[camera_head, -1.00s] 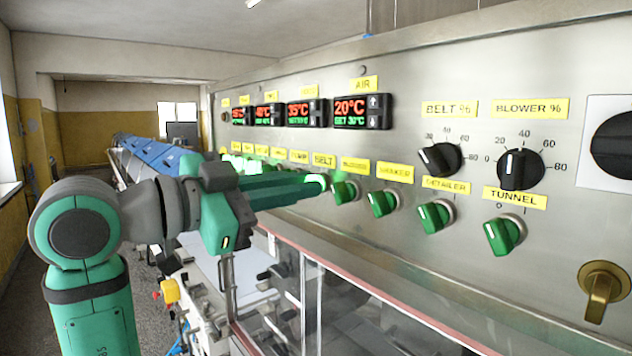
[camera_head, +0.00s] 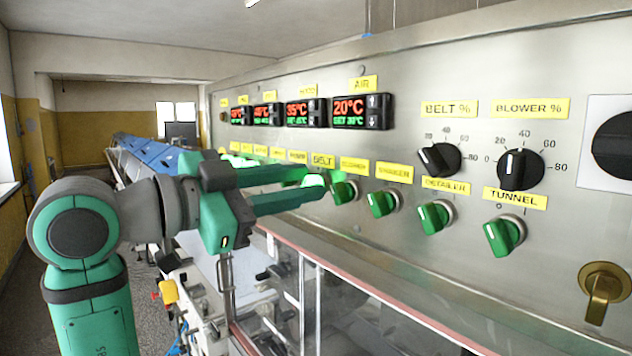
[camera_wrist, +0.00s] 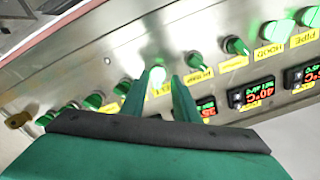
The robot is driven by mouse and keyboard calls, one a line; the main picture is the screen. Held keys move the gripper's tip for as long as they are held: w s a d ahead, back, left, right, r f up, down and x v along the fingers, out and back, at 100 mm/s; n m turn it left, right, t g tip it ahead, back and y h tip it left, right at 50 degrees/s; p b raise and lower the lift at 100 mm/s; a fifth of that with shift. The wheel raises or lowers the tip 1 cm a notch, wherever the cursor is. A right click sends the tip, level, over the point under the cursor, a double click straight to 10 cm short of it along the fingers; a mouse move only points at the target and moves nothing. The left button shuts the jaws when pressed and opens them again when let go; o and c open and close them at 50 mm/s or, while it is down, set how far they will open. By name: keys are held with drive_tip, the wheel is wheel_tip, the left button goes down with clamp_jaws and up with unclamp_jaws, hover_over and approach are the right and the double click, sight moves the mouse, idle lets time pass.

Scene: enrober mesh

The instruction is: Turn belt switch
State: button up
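The yellow BELT label (camera_head: 323,160) is on the steel panel. Below it, a bright green lit switch (camera_head: 313,181) shows between the fingers of my gripper (camera_head: 314,180). In the wrist view, the same glowing switch (camera_wrist: 157,75) lies between the two green fingertips of my gripper (camera_wrist: 161,77). A gap shows on its right side; it is close to the left finger, and I cannot tell whether they touch. The fingers are apart and partly cover the label. The switch's turned position is hard to read because of the glare.
Green switches stand close by in the row, including the one right of BELT (camera_head: 343,191) and the TUNNEL switch (camera_head: 504,235). Black dials (camera_head: 440,159) and temperature displays (camera_head: 361,111) are above. A clear-walled enclosure (camera_head: 330,300) lies below the panel.

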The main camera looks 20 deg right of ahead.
drive_tip(key=shift+a, duration=0.2)
drive_tip(key=v, duration=1)
drive_tip(key=shift+s+a, duration=0.2)
